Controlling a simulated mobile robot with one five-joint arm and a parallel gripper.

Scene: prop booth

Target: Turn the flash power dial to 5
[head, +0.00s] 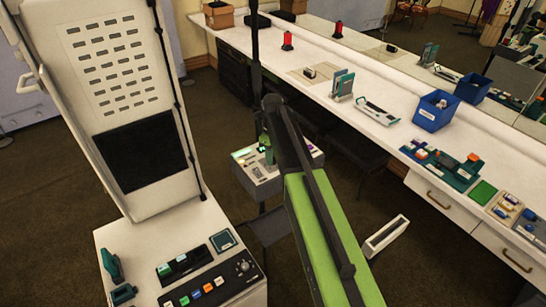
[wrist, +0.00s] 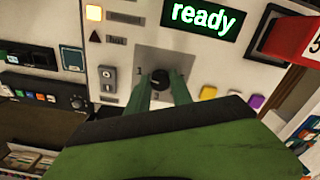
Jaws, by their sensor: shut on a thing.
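The dial (wrist: 159,79) is a small black knob on a grey plate of the control panel (wrist: 225,70) in the wrist view. A "1" shows left of it and what looks like a "3" below it; other marks and the knob's pointer are not readable. My gripper (wrist: 163,90) has its two green fingers on either side of the knob, shut on it. In the head view the control panel (head: 246,160) stands beyond my green arm, with my gripper (head: 268,150) at it; the dial is hidden there.
A green "ready" display (wrist: 202,19) is above the dial. A key switch (wrist: 107,76) is to its left, yellow (wrist: 208,93) and purple (wrist: 256,101) buttons to its right. A red part (wrist: 290,38) juts out at upper right. A long white counter (head: 340,105) carries a blue bin (head: 433,117).

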